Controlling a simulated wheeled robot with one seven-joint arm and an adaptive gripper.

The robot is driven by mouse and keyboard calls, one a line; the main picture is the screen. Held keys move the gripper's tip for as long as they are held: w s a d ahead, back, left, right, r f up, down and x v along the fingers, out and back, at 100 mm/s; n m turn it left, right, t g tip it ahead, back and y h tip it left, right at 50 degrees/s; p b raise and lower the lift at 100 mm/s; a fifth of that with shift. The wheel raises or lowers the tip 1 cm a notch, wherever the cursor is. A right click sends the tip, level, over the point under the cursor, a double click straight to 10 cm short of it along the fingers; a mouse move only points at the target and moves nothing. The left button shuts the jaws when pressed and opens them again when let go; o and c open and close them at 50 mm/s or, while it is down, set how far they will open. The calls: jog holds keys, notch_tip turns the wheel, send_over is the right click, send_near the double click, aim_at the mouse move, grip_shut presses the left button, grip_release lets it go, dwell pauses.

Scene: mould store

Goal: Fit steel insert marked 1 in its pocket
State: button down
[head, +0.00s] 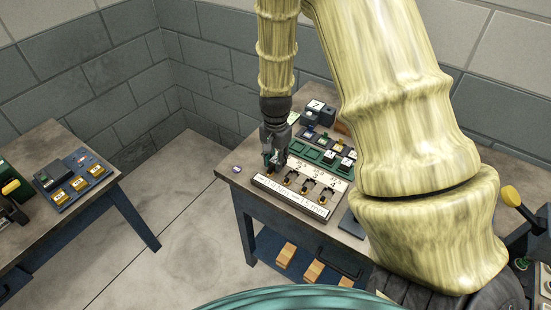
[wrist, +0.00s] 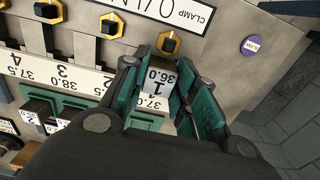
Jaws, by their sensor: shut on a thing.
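My gripper (head: 272,160) points down over the near-left end of the clamp fixture (head: 290,199) on the table. In the wrist view its teal-padded fingers (wrist: 158,95) are shut on the steel insert marked 1 and 36.0 (wrist: 158,82). The insert lies in line with the end slot of the fixture (wrist: 215,60), beyond the slots labelled 2, 3 and 4. A yellow-rimmed black knob (wrist: 170,43) stands just past the insert. The fingers and insert hide that slot, so I cannot tell how deep the insert sits.
A green tray (head: 313,154) with white-topped inserts lies behind the fixture, and dark numbered blocks (head: 314,108) stand farther back. A round purple tag (wrist: 251,45) lies beside the fixture. Another table (head: 95,200) stands at the left, with open floor between.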

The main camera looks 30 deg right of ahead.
jog(key=shift+f+b, duration=0.3)
jog(key=shift+f, duration=0.45)
dwell(0.5)
jog(key=c, duration=0.6)
grip_release()
jog(key=shift+c, duration=0.2)
jog(key=shift+r, duration=0.15)
jog(key=shift+r+p, duration=3.15)
jog(key=shift+r, duration=0.5)
jog(key=shift+f, duration=0.1)
